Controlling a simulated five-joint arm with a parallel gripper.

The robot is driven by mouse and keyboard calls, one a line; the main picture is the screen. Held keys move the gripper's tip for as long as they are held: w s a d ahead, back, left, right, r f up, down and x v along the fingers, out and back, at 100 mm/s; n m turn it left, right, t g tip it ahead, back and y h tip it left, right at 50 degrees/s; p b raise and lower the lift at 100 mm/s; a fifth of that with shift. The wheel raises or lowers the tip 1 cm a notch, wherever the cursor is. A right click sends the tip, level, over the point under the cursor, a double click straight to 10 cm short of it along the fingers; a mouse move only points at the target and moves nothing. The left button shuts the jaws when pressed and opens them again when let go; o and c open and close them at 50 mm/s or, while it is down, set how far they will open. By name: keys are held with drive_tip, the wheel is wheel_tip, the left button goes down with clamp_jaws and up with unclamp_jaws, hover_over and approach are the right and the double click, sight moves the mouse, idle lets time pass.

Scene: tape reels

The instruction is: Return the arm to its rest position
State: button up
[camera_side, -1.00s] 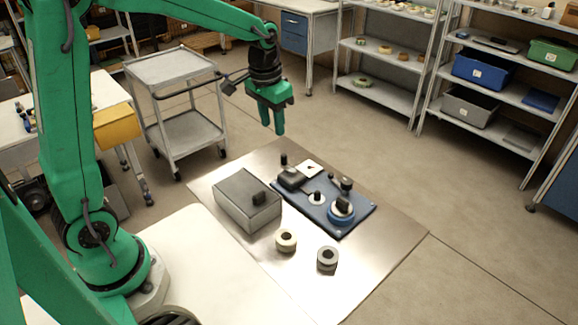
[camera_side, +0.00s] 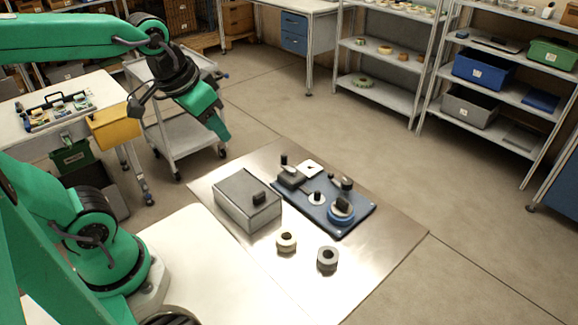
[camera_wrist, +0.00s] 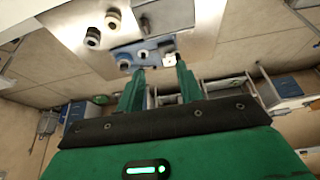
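My gripper (camera_side: 219,129) hangs in the air to the left of and above the grey box, angled down to the right. In the wrist view its two fingers (camera_wrist: 160,72) stand apart with nothing between them. The board also shows in the wrist view (camera_wrist: 127,52).
A grey lidded box (camera_side: 240,206) stands on the metal plate (camera_side: 390,252), left of the board. A grey cart (camera_side: 200,133) stands behind my gripper. A white table with a yellow bin (camera_side: 113,127) is at the left. Shelves (camera_side: 385,92) stand far back; the floor between is clear.

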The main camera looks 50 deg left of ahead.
drive_tip(key=shift+s+d+f+t, duration=0.1)
drive_tip(key=shift+s+f+t, duration=0.1)
drive_tip(key=shift+s, duration=0.75)
drive_tip(key=shift+s+d+f+t, duration=0.1)
drive_tip(key=shift+s+f+t, duration=0.1)
drive_tip(key=shift+s, duration=0.7)
